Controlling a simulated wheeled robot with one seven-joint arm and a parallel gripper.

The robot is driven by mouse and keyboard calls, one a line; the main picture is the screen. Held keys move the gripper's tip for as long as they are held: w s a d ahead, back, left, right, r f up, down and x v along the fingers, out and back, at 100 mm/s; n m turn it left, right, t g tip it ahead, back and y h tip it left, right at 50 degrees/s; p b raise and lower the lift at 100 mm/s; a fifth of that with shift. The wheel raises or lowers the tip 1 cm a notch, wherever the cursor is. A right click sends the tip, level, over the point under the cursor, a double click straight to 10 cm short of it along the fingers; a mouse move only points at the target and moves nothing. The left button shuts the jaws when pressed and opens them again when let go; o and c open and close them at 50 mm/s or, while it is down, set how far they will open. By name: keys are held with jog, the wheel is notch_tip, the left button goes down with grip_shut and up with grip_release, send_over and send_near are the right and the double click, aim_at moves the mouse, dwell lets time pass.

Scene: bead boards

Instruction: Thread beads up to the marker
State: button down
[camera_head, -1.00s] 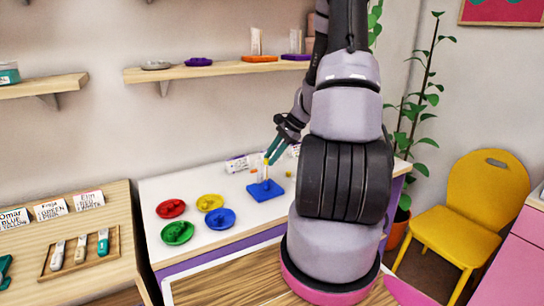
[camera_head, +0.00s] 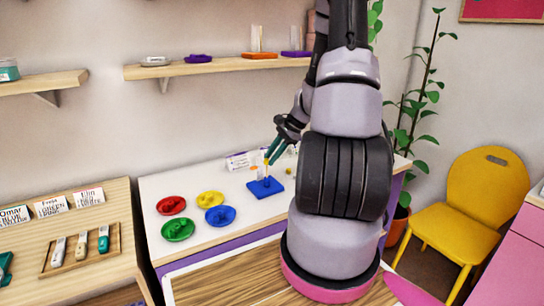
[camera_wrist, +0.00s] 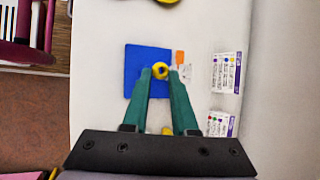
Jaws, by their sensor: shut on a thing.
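My gripper (camera_wrist: 162,73) is shut on a yellow bead (camera_wrist: 160,70); its teal fingertips lie on either side of it. In the wrist view the bead appears as a ring over the blue board (camera_wrist: 134,57). In the head view my gripper (camera_head: 266,160) is just above the blue board (camera_head: 260,192), at its upright peg. I cannot tell how far the bead is down the peg. A small orange piece (camera_wrist: 180,57), perhaps the marker, shows beside the board's edge. Red (camera_head: 171,205), yellow (camera_head: 210,199), green (camera_head: 178,230) and blue (camera_head: 220,216) dishes stand left of the board.
Cards with coloured dots (camera_wrist: 228,72) lie beside the board. A small yellow thing (camera_wrist: 167,131) lies on the white table between my fingers' bases. A wooden tray (camera_head: 80,250) with tools is on the left table. The white table is clear between dishes and board.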

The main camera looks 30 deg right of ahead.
jog(key=shift+f, duration=0.25)
jog(key=shift+f, duration=0.75)
jog(key=c, duration=0.6)
grip_release()
jog(key=v, duration=1)
jog(key=shift+s+d+r, duration=0.1)
jog(key=shift+d+r, duration=0.2)
